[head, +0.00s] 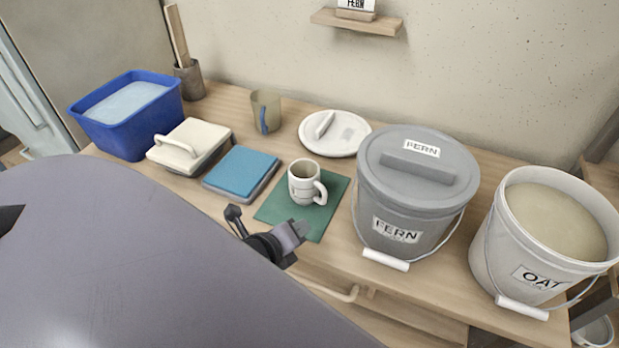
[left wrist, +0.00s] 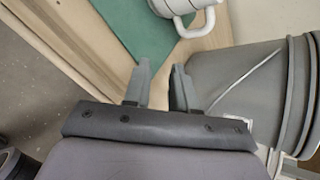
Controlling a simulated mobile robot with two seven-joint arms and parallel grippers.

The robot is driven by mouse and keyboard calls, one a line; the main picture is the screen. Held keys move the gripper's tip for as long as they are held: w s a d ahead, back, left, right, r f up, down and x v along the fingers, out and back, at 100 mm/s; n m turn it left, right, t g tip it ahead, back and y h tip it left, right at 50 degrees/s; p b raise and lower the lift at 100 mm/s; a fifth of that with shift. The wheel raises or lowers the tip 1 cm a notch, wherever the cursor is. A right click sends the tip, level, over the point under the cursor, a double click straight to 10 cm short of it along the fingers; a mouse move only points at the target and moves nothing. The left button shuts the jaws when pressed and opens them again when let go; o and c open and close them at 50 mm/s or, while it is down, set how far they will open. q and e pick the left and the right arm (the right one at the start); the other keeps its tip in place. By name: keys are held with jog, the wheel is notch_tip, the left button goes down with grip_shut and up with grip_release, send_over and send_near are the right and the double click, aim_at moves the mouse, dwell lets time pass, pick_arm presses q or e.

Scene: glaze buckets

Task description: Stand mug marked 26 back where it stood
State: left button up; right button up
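A pale mug (head: 302,186) with a banded body stands upright on a green mat (head: 270,208), its handle toward the right; no number is readable on it. The left wrist view shows part of this mug (left wrist: 185,25) at the top edge, with the green mat (left wrist: 133,25) beside it. My left gripper (head: 298,230) is at the mat's front edge, short of the mug and apart from it. In the left wrist view its two fingers (left wrist: 161,75) are apart with nothing between them. My right gripper is not in view.
A lidded grey FERN bucket (head: 407,205) stands close right of the mat, an open OAT bucket (head: 500,258) farther right. A blue tub (head: 120,140), a cream block with a handle (head: 205,139), a blue pad (head: 240,170), an olive mug (head: 265,108) and a white lid (head: 345,145) stand behind and left.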

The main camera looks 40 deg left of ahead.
aim_at(323, 199)
pick_arm(q)
jog(key=w+m, duration=0.1)
jog(key=m, duration=0.2)
jog(key=w+r+m+t, duration=0.1)
jog(key=m, duration=0.2)
jog(key=w+a+m+t, duration=0.1)
jog(key=m, duration=0.1)
jog(key=shift+w+a+r+m+h, duration=0.1)
jog(key=shift+r+m+h, duration=0.2)
jog(key=shift+r+m, duration=0.1)
jog(key=m, duration=0.1)
jog(key=w+m, duration=0.1)
jog(key=m, duration=0.1)
jog(key=shift+r+t+h, duration=0.1)
jog(key=shift+t+h, duration=0.3)
jog(key=shift+b+x, duration=0.45)
jog(key=shift+x, duration=3.05)
grip_shut()
